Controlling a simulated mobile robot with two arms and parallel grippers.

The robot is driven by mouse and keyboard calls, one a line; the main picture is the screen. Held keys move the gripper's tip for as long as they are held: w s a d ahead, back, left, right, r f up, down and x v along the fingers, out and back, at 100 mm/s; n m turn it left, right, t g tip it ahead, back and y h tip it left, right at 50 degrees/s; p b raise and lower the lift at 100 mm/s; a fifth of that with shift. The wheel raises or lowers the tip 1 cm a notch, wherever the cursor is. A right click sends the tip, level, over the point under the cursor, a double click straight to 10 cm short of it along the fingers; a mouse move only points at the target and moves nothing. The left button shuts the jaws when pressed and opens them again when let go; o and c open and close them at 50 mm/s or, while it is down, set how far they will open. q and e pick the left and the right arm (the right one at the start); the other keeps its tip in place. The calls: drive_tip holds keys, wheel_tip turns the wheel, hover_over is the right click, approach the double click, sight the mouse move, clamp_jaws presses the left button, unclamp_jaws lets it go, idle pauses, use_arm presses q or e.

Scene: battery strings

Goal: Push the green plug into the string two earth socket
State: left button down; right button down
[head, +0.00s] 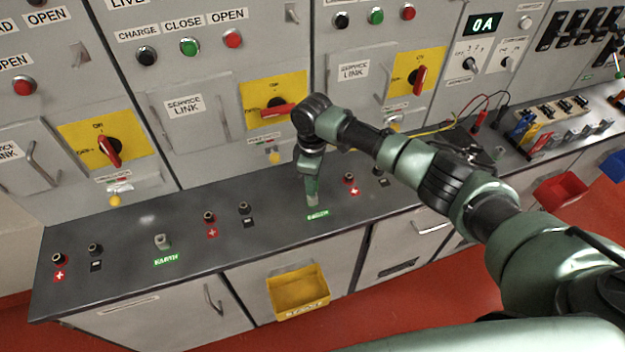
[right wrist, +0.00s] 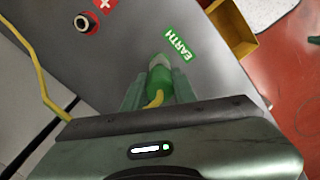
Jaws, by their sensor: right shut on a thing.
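My right gripper (head: 312,188) points down at the front of the bench, above the second earth position from the left. In the right wrist view the gripper (right wrist: 159,84) is shut on the green plug (right wrist: 157,77), with a finger on either side. A yellow cable (right wrist: 154,100) runs from the plug's back. The plug's front end meets the pale socket (right wrist: 158,61) beside the green EARTH label (right wrist: 179,44); how deep it sits I cannot tell. The same label (head: 318,214) shows in the head view, where the fingers mostly hide plug and socket. My left gripper is out of view.
Another earth socket (head: 162,241) stands at the left, its top open. Red sockets (head: 209,216) and black sockets (head: 245,207) line the bench (head: 130,282). A yellow bin (head: 299,292) hangs on the front below my gripper. Cabinets with yellow switch plates (head: 290,92) rise behind.

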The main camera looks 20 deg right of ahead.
drive_tip(key=shift+f+b, duration=0.8)
drive_tip(key=shift+f, duration=0.6)
drive_tip(key=c, duration=1.1)
unclamp_jaws()
drive_tip(key=shift+o, duration=0.2)
drive_tip(key=shift+r, duration=0.1)
wheel_tip(320, 180, up, 8)
drive_tip(key=shift+f+b, duration=0.2)
drive_tip(key=shift+b, duration=0.8)
